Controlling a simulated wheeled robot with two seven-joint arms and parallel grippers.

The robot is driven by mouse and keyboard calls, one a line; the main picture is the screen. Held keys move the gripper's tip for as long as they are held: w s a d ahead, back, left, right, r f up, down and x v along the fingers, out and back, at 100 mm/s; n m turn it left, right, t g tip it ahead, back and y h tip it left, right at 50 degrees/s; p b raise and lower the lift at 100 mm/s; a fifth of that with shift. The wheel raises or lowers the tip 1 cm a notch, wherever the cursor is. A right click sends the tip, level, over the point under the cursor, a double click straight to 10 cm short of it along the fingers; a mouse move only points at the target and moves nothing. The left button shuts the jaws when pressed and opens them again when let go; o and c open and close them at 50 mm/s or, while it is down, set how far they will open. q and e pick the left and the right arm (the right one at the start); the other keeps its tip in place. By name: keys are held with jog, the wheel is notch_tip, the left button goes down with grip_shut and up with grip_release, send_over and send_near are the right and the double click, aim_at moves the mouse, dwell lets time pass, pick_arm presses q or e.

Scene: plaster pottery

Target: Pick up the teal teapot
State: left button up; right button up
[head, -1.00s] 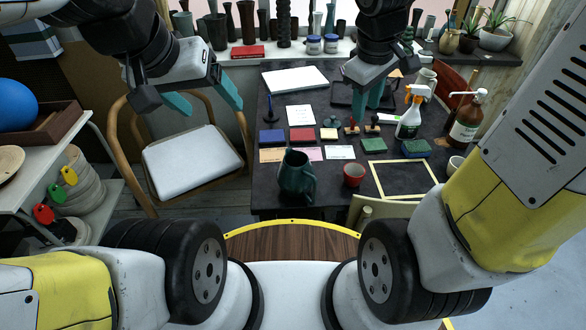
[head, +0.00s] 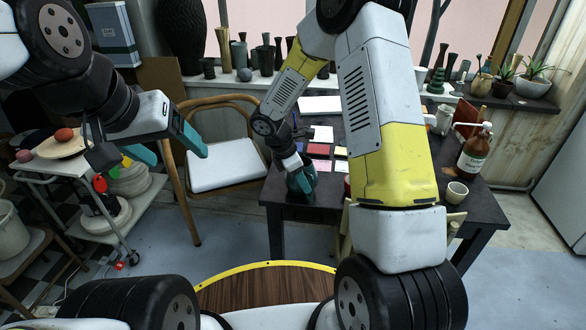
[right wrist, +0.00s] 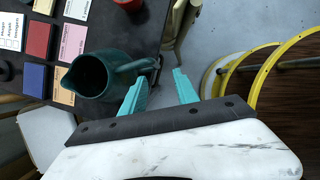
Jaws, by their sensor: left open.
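The teal teapot is a dark teal, jug-like pot with a spout and a side handle; in the right wrist view (right wrist: 92,76) it stands upright on the dark table. In the head view the teapot (head: 309,172) is partly hidden by my right gripper (head: 299,178). In the right wrist view my right gripper (right wrist: 160,76) is open, its two teal fingers apart, with the tips close to the handle. Whether they touch the handle I cannot tell. My left gripper (head: 172,148) is open and empty, in the air left of the table, in front of the chair.
A red cup (right wrist: 128,4) and colored blocks (right wrist: 37,42) with cards lie near the teapot on the table (head: 474,212). A brown pump bottle (head: 474,152) and small cup (head: 456,193) stand at the right. A chair (head: 215,165) with a white seat is left of the table.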

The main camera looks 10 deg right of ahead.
aim_at(310, 202)
jog(key=x, duration=0.7)
jog(key=shift+w+d+f, duration=0.1)
jog(key=shift+w+f, duration=0.2)
jog(key=shift+w, duration=0.1)
grip_shut()
jog(key=shift+r, duration=0.1)
dwell(0.9)
